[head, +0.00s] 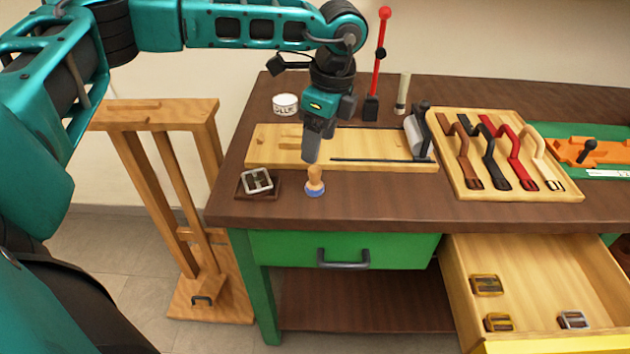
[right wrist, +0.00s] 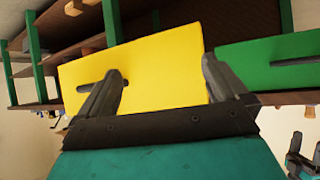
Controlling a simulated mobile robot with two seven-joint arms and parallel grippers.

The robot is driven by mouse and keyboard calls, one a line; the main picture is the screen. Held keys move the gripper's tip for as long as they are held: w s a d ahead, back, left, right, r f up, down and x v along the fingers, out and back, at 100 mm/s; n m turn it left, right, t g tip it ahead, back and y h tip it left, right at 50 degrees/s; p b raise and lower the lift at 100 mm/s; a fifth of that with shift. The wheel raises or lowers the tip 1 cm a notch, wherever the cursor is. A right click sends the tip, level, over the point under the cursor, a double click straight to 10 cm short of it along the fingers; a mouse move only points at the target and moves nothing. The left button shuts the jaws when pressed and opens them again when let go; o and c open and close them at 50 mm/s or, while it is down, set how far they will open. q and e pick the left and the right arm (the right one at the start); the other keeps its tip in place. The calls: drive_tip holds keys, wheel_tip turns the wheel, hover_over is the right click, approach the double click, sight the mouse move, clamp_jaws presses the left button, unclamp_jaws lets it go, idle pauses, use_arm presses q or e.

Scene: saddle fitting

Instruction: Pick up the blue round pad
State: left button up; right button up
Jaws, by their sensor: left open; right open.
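The blue round pad (head: 315,191) sits on the brown bench top near its front edge, with a light wooden knob handle standing upright on it. My left gripper (head: 311,158) points down just above the knob, its fingers seen nearly edge-on. It is open, and nothing shows in it; whether the fingers touch the knob I cannot tell. My right gripper (right wrist: 160,75) is open and empty in the right wrist view, its two fingers apart in front of a yellow panel (right wrist: 150,60). The right gripper is not visible in the head view.
A buckle on a dark block (head: 258,184) stands left of the pad. A wooden board (head: 275,155) lies behind it, and a strap tray (head: 440,120) is at right. An open drawer (head: 540,280) with several buckles juts out at lower right. A glue tub (head: 285,104) stands behind.

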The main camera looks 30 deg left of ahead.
sight(315, 168)
use_arm(q)
drive_tip(key=f, duration=0.5)
drive_tip(key=shift+a+f, duration=0.2)
drive_tip(key=shift+a, duration=0.15)
drive_tip(key=f, duration=0.3)
drive_tip(key=a+f, duration=0.1)
drive_tip(key=f, duration=0.1)
drive_tip(key=shift+w+f, duration=0.25)
drive_tip(key=c, duration=1.1)
wheel_tip(315, 168, up, 20)
drive_tip(key=shift+r, duration=0.1)
